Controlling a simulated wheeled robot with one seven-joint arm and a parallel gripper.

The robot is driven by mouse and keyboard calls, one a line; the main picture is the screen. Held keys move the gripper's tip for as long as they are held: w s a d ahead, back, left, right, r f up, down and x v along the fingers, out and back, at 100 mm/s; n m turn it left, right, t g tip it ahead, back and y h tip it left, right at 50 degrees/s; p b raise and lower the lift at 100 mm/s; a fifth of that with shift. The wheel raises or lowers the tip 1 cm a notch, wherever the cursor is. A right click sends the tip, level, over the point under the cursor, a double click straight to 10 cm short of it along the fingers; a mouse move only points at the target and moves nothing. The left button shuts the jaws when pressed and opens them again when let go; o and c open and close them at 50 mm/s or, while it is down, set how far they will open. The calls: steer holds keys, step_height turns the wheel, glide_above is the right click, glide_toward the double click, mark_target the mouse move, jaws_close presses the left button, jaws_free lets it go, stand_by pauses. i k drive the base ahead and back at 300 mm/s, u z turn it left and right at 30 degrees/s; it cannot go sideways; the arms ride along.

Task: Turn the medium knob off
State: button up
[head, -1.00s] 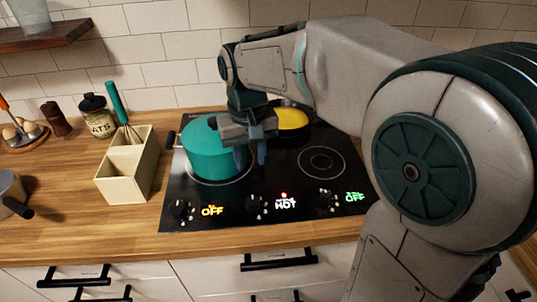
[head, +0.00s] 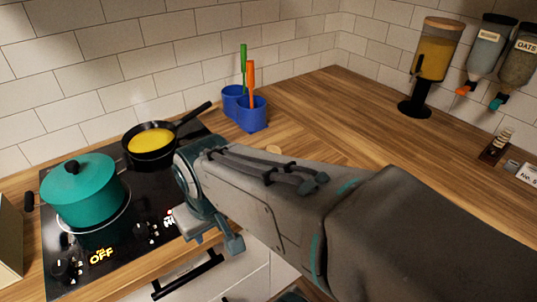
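The middle knob (head: 146,231) is a small black knob on the front strip of the black glass cooktop (head: 125,250). To its right are a red light and a white display, now partly covered by my gripper. The left knob (head: 66,268) has a yellow OFF display (head: 101,256) beside it. The right knob and its display are hidden behind my arm and gripper. My gripper (head: 212,238) hangs at the cooktop's front, to the right of the middle knob and apart from it. Its fingers look spread, with nothing seen between them.
A teal lidded pot (head: 84,195) stands on the left burner. A black pan (head: 150,144) with yellow contents is behind it. Blue utensil cups (head: 250,115) stand on the wooden counter (head: 320,128). A drawer handle (head: 188,275) lies below the front edge.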

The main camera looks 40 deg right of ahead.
mark_target(141, 230)
steer(key=k, duration=1.15)
steer(key=z, duration=0.5)
steer(key=i, duration=0.5)
steer(key=z, duration=0.7)
steer(key=i, duration=0.9)
steer(key=u, duration=0.5)
